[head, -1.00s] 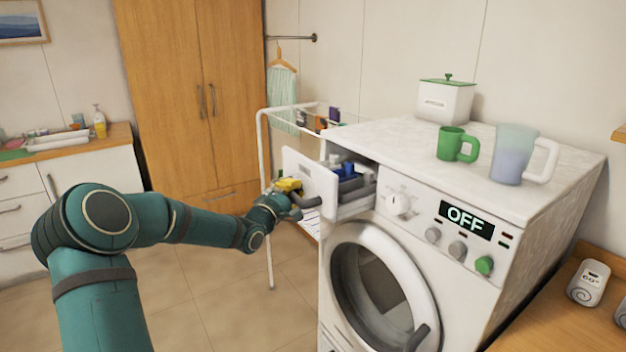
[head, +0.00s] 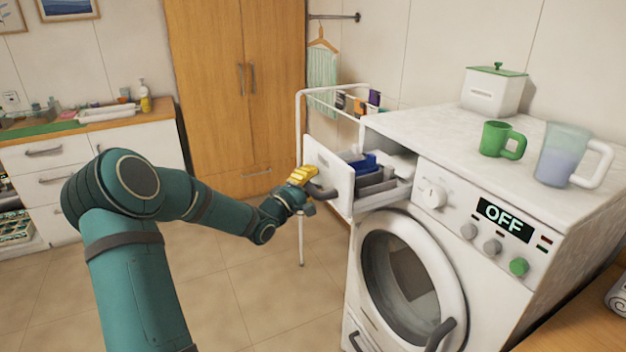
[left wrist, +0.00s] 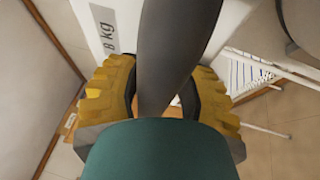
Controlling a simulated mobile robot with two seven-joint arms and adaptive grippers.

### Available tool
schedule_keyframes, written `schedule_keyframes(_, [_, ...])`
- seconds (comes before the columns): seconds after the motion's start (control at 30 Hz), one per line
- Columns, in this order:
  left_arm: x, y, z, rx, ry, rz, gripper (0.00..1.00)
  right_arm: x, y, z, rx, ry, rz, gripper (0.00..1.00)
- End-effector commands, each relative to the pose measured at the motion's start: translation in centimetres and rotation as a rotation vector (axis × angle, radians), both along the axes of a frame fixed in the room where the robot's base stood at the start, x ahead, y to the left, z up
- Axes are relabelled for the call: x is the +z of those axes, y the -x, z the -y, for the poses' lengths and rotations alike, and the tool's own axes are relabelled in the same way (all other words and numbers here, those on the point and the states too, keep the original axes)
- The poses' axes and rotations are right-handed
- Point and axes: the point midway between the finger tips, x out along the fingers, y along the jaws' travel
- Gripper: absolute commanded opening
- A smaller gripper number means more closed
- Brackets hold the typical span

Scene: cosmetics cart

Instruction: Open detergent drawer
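The detergent drawer (head: 330,172) is pulled out from the upper left of the washing machine front; its trays and a blue compartment show. Its dark handle (head: 327,193) sticks out from the white drawer front. My left gripper (head: 302,176) is at this handle, its yellow fingers on both sides of it. In the left wrist view the grey handle (left wrist: 178,55) runs between the two fingers (left wrist: 160,95), which look shut on it, though contact is partly hidden. My right gripper is not in view.
The washing machine (head: 480,290) has a closed round door and a display reading OFF. A green mug (head: 496,139), a jug (head: 562,155) and a white box (head: 492,92) stand on top. A drying rack (head: 300,130) is behind the drawer. Floor is free at left.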

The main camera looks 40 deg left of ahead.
Motion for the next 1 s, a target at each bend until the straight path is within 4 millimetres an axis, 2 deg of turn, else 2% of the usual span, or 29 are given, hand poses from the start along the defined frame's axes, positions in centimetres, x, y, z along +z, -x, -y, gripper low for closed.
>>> schedule_keyframes(0.27, [0.3,0.0,0.0,0.001,-0.003,0.006,0.54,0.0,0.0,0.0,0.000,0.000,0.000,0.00])
schedule_keyframes(0.43, [0.1,0.9,-0.1,0.002,-0.005,0.005,0.54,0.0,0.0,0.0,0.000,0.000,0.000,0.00])
schedule_keyframes(0.57, [-0.2,3.1,-0.1,0.004,-0.003,0.003,0.54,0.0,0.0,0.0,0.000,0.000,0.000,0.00])
schedule_keyframes(0.8, [-1.2,7.9,0.0,0.003,-0.004,0.002,0.54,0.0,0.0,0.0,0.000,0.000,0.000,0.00])
schedule_keyframes(1.0, [-1.7,10.7,0.0,0.002,-0.003,0.004,0.54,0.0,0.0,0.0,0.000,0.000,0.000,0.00])
